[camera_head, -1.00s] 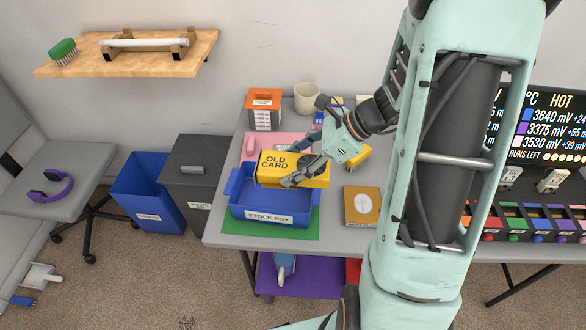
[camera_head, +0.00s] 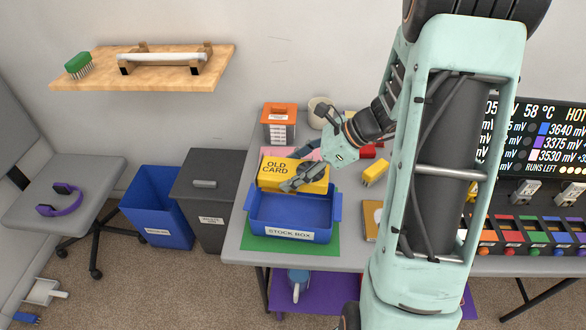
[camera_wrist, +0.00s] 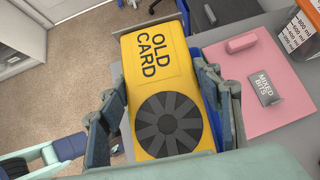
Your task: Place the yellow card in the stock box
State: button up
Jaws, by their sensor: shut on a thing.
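The yellow card (camera_head: 292,173), marked OLD CARD, is held up over the back part of the blue stock box (camera_head: 292,211). My gripper (camera_head: 305,177) is shut on the card. In the wrist view the card (camera_wrist: 153,62) lies between the two fingers of my gripper (camera_wrist: 165,105), with its black fan facing the camera. The stock box stands on a green mat (camera_head: 318,249) at the table's left front corner. The box's inside, where visible, looks empty. The card hides its back wall, and I cannot tell whether the card touches the box.
A pink mat (camera_wrist: 262,98) lies behind the box, with a pink block (camera_wrist: 241,42) and a MIXED BITS packet (camera_wrist: 265,85). A smaller yellow object (camera_head: 375,172) lies right of the card. A blue bin (camera_head: 150,205) and dark bin (camera_head: 205,195) stand left of the table.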

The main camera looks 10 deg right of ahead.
notch_tip(320, 180, down, 16)
jog(key=b, duration=1.2)
jog(key=shift+f, duration=0.2)
jog(key=o, duration=1.2)
jog(key=shift+c, duration=0.2)
jog(key=o, duration=0.6)
jog(key=shift+r, duration=0.1)
jog(key=shift+p+v, duration=2.1)
jog(key=shift+v, duration=1.35)
jog(key=shift+d, duration=0.1)
